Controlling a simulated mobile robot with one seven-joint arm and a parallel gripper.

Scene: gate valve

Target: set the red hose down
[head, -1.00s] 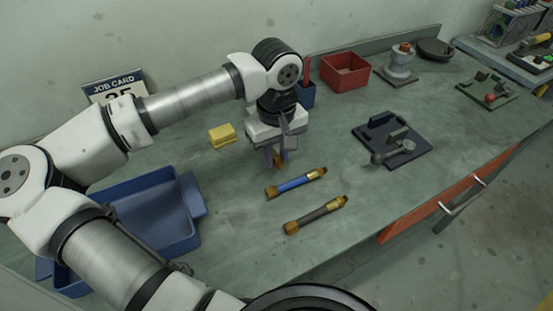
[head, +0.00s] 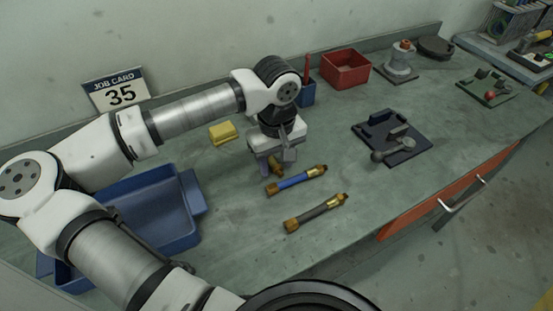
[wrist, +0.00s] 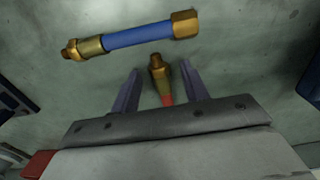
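My gripper (head: 270,166) points down low over the bench, just behind the blue hose. In the wrist view, its two fingers (wrist: 158,82) stand apart, with a gap on each side of the red hose (wrist: 167,99) between them. Only the red hose's brass end and a short red stretch show; my gripper's body hides the rest. The brass end also shows beside the fingers in the head view (head: 276,164). The hose seems to lie at bench level, but its contact with the bench is hidden.
The blue hose (head: 294,181) lies just in front of my gripper, with a dark hose (head: 318,211) nearer. A blue tray (head: 190,243) is at left, a yellow block (head: 222,132) behind, a dark fixture (head: 407,154) at right. A red bin (head: 346,71) stands at the back.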

